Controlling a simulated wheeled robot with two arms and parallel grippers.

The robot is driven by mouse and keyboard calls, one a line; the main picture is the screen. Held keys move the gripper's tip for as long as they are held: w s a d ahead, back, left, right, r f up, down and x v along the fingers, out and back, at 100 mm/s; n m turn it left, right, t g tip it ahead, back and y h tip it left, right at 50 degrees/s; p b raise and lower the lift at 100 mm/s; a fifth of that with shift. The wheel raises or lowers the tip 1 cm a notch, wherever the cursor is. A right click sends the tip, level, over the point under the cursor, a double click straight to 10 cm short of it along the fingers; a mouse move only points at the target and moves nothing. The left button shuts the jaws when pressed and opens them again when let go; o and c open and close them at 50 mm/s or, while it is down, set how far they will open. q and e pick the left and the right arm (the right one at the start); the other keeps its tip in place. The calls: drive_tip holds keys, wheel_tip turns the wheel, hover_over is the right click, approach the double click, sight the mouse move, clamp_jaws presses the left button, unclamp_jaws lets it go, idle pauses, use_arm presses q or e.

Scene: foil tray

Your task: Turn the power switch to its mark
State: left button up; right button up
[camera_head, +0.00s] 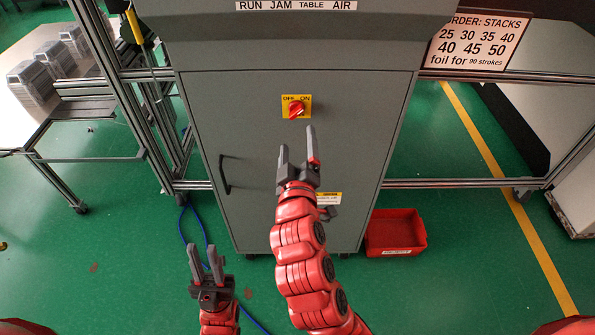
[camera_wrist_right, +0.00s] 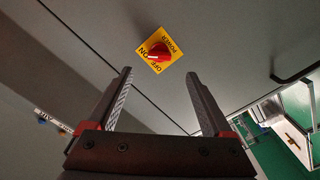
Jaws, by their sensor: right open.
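The power switch (camera_head: 296,110) is a red knob on a yellow plate marked OFF and ON, on the front of the grey cabinet (camera_head: 300,215). The switch also shows in the right wrist view (camera_wrist_right: 160,50), with a white mark on the knob near the OFF and ON lettering; I cannot tell exactly which word it points at. My right gripper (camera_head: 298,145) is open and empty, below the switch and apart from it. Its two fingers (camera_wrist_right: 158,76) frame the space just under the plate. My left gripper (camera_head: 203,248) is open and empty, low at the left.
A black door handle (camera_head: 224,174) sits left on the cabinet. A warning label (camera_head: 328,198) is partly behind my right arm. A red bin (camera_head: 396,232) stands on the floor at the right. Metal frames flank the cabinet. The space before the switch is clear.

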drive_tip(key=s+p, duration=0.6)
drive_tip(key=s, duration=0.2)
idle(0.4)
